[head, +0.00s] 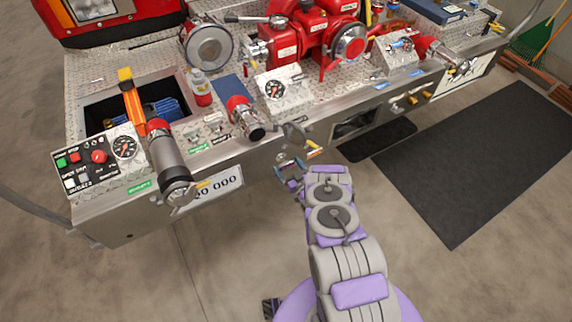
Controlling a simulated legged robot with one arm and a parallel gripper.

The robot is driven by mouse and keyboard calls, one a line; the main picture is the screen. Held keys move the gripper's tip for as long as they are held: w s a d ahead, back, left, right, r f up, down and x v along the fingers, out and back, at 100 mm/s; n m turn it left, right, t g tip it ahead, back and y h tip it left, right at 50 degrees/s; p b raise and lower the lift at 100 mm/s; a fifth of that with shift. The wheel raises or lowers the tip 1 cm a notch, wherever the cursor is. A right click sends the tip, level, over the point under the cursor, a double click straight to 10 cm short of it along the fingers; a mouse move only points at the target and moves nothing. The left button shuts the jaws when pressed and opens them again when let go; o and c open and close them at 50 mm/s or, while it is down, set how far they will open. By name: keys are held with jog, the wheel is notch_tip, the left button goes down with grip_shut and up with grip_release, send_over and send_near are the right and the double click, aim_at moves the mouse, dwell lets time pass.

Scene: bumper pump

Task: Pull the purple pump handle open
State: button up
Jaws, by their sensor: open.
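The silver truck bumper (262,155) with its pump fittings spans the upper part of the head view. I cannot clearly make out a purple handle on it. A grey-brown lever-like fitting (296,134) sticks out at the bumper's front edge, with a small orange piece (314,153) beside it. My gripper (288,163) is open, just in front of the bumper face and below that fitting. It looks empty and apart from the fitting, though the exact gap in depth is hard to tell. The purple parts near it belong to my arm.
A hose nozzle (170,165) and a capped outlet (243,118) jut from the bumper at left and centre. A gauge panel (100,158) sits at the left corner. The red pump (300,38) stands behind. A dark mat (480,165) lies right; concrete floor is clear in front.

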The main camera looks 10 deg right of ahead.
jog(key=shift+x, duration=1)
